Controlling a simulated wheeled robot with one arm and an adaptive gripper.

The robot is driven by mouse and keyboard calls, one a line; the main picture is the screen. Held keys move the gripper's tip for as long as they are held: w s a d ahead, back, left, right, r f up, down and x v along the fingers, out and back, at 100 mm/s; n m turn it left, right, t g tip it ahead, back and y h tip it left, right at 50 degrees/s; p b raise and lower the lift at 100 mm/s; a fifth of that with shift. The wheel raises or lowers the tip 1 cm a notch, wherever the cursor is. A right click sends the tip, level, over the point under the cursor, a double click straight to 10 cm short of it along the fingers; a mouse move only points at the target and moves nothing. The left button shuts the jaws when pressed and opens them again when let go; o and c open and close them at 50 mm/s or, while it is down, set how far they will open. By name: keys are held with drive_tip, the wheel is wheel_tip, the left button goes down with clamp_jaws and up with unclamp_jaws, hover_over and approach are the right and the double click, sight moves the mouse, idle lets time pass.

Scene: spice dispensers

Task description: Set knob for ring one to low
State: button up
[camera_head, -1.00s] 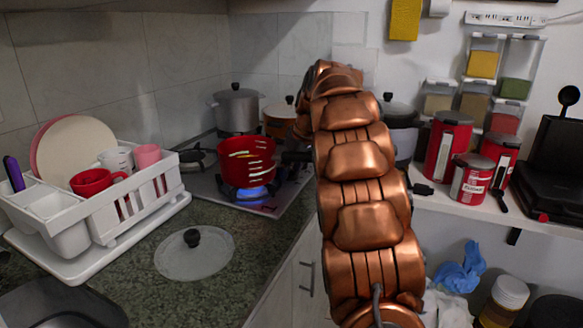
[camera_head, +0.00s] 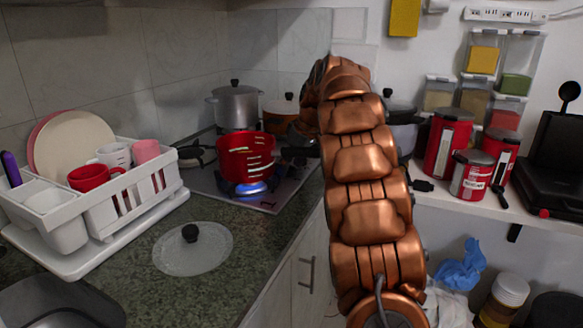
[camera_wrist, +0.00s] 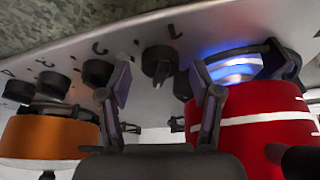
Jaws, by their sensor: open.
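My gripper (camera_wrist: 161,82) is open in the wrist view, one finger on each side of a dark knob (camera_wrist: 158,66) on the pale stove top. The knob shows beyond and between the fingers; I cannot tell whether they touch it. More dark knobs stand in a row to its left, with small marks beside them too unclear to read. A blue flame (camera_wrist: 235,68) burns by the red pot (camera_wrist: 255,118) at the right. In the head view the red pot (camera_head: 246,156) sits over a lit burner (camera_head: 250,188). My arm hides the gripper and knobs there.
An orange pot (camera_wrist: 45,137) is close at left in the wrist view. In the head view a grey pot (camera_head: 235,106) stands behind the red one. A glass lid (camera_head: 193,255) and white dish rack (camera_head: 115,215) occupy the counter; red canisters (camera_head: 447,145) stand on the right shelf.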

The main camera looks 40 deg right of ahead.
drive_tip(key=shift+d+r+n+p, duration=0.15)
drive_tip(key=shift+r+n+p, duration=0.15)
drive_tip(key=shift+n+p, duration=0.35)
drive_tip(key=shift+p, duration=0.45)
drive_tip(key=shift+f+n+g+y+p, duration=0.35)
drive_tip(key=shift+n+p, duration=0.2)
drive_tip(key=shift+p, duration=0.35)
